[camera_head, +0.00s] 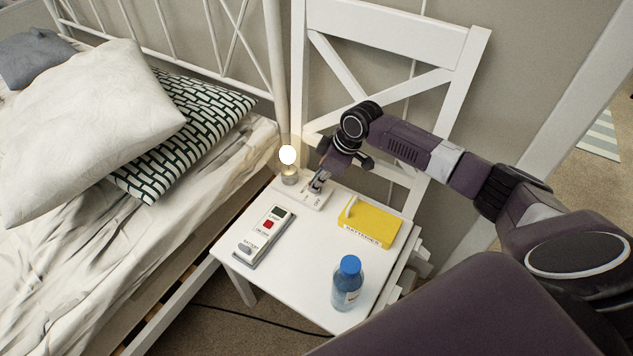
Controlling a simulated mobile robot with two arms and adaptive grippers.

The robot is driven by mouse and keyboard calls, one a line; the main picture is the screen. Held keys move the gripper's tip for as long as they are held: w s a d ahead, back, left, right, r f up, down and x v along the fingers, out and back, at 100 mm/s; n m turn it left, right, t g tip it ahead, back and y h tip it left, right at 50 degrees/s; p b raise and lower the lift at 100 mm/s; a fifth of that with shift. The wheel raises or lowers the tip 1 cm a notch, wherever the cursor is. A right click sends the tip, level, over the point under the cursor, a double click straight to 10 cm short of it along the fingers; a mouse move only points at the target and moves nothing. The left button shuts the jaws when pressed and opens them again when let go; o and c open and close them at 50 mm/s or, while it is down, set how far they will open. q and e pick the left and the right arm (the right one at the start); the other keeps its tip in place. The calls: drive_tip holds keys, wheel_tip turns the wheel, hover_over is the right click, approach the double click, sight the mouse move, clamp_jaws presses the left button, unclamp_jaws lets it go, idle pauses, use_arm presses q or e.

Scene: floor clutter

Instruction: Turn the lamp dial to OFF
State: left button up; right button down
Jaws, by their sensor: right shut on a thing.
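The lamp (288,157) stands at the back of the white chair seat, and its round bulb glows. A white dial panel (308,202) lies beside the lamp's base, with small lettering that I cannot read. My right gripper (319,184) reaches down from the right over this panel. Its fingers are shut on the dial, which they mostly hide, so I cannot tell the dial's setting. My left gripper is not in view.
On the white chair seat (290,285) are a grey-white device with a red button (264,233), a yellow box (371,223) and a blue-capped bottle (347,284). A bed with pillows (107,110) is on the left. The seat's middle is clear.

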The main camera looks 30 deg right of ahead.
drive_tip(key=shift+n, duration=0.3)
drive_tip(key=shift+n+g+y+p, duration=0.3)
drive_tip(key=shift+n, duration=0.6)
drive_tip(key=shift+w+n+g, duration=0.1)
drive_tip(key=shift+n+g, duration=0.2)
drive_tip(key=shift+n, duration=0.4)
drive_tip(key=n+g+b, duration=0.1)
drive_tip(key=n, duration=0.1)
drive_tip(key=shift+n+y, duration=0.3)
drive_tip(key=shift+n, duration=0.4)
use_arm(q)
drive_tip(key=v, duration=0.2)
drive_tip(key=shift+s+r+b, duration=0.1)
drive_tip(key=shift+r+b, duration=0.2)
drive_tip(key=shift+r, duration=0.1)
use_arm(e)
drive_tip(key=shift+g, duration=0.3)
